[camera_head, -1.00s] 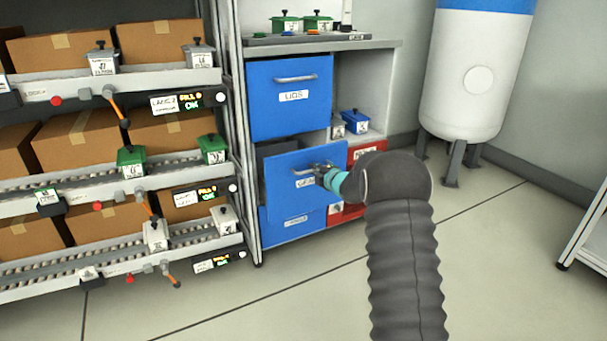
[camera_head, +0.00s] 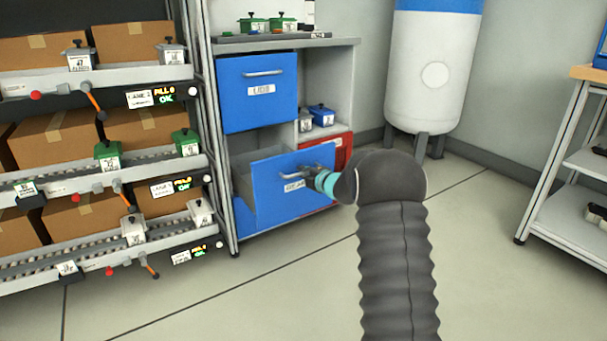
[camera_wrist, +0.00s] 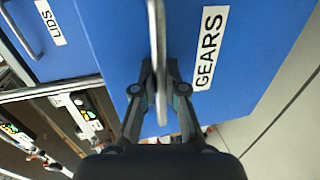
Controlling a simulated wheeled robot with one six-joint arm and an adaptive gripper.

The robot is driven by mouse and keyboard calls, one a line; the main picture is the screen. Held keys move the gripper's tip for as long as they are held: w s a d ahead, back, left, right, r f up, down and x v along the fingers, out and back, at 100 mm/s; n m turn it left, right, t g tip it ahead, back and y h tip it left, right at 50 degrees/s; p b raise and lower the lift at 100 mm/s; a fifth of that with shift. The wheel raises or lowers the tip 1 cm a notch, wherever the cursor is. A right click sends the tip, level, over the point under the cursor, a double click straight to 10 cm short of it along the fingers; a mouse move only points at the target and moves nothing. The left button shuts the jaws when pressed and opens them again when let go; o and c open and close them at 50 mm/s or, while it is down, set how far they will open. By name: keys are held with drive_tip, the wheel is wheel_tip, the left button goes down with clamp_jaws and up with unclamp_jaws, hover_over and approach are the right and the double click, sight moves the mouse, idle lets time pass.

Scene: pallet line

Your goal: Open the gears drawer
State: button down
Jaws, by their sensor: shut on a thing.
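In the wrist view my two fingers (camera_wrist: 160,95) close on the handle from both sides. My arm hides the right part of the drawer front's surroundings in the head view.
The blue lids drawer (camera_head: 258,98) above is shut. A red drawer (camera_head: 338,148) sits at the right of the cabinet. A rack with boxes (camera_head: 60,140) stands close on the left, a white tank (camera_head: 432,75) behind right, and a shelf table (camera_head: 575,190) far right. Open floor lies in front.

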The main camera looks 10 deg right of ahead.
drive_tip(key=shift+d, duration=0.1)
drive_tip(key=c, duration=1.2)
unclamp_jaws()
drive_tip(key=shift+s, duration=0.1)
drive_tip(key=v, duration=1.1)
drive_tip(key=shift+s, duration=0.35)
